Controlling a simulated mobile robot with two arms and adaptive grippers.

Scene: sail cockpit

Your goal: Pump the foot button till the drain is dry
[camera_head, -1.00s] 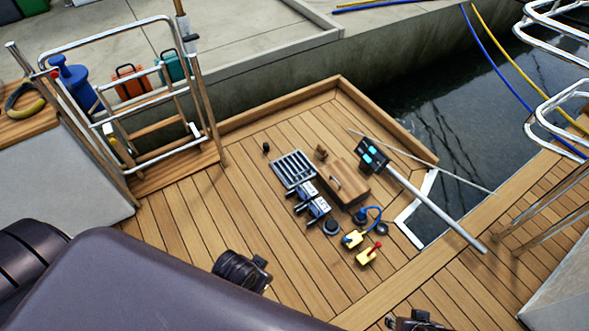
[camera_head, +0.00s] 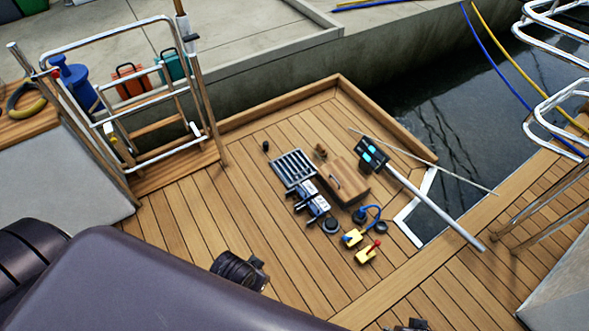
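The slotted grey drain grate (camera_head: 293,169) is set in the teak cockpit floor; I cannot tell whether water stands in it. A dark round button (camera_head: 331,226) lies just in front of the black clutch-like fittings, and another dark disc (camera_head: 381,228) lies to its right. I cannot tell for sure which is the foot button. My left gripper (camera_head: 240,270) seems to be the black unit at lower centre, well short of the buttons; its fingers are hidden. My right gripper (camera_head: 408,325) seems to be the dark part cut off by the bottom edge. Neither visibly touches anything.
Black and white fittings (camera_head: 311,198), a wooden box (camera_head: 341,181) and small yellow blocks (camera_head: 367,254) crowd the floor around the buttons. A long pole (camera_head: 435,207) with a dark head lies to the right. A metal ladder (camera_head: 150,110) stands left. Left floor planks are clear.

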